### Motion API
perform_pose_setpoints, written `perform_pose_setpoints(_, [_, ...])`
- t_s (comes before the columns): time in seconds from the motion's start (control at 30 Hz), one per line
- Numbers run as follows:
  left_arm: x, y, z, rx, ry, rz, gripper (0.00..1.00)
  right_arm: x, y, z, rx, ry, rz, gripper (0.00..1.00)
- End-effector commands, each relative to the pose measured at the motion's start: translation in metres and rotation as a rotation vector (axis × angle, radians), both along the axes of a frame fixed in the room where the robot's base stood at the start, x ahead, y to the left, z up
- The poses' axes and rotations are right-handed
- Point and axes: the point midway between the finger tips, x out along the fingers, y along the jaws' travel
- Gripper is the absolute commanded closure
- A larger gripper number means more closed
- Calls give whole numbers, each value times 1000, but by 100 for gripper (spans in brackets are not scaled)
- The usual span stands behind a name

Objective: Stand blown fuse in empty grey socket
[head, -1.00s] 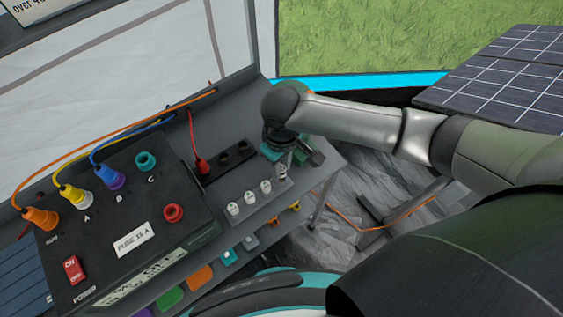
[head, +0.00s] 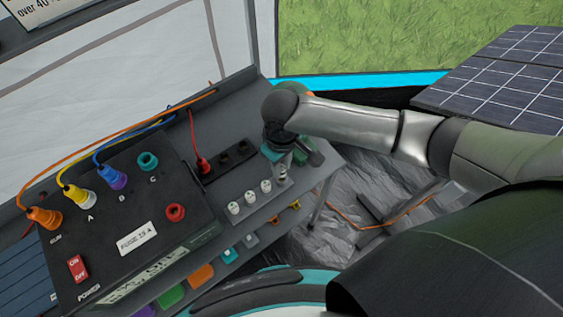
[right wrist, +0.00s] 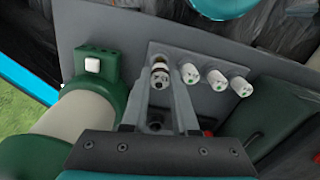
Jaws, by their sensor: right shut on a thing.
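My right gripper (head: 282,172) points down over the right end of the grey fuse block (head: 243,219). In the right wrist view the right gripper (right wrist: 164,84) is shut on the blown fuse (right wrist: 159,72), a pale cylinder with dark marks. The fuse is upright at the block's end position, in line with the other fuses. The gripper hides the socket, so I cannot tell how deep the fuse sits. Three white fuses with green dots stand in the block, the nearest (right wrist: 190,72) just beside the gripper. My left gripper is out of view.
A black power box (head: 130,225) with coloured plugs and cables stands left of the block. A black socket strip (head: 230,158) with a red plug lies behind it. The shelf edge lies to the right.

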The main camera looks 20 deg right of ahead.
Motion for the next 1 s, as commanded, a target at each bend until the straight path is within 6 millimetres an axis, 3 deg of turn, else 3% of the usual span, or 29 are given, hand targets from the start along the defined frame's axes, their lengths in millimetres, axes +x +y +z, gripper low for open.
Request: perform_pose_setpoints(1.0, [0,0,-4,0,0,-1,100,0,1,-13,1,0,-1,100])
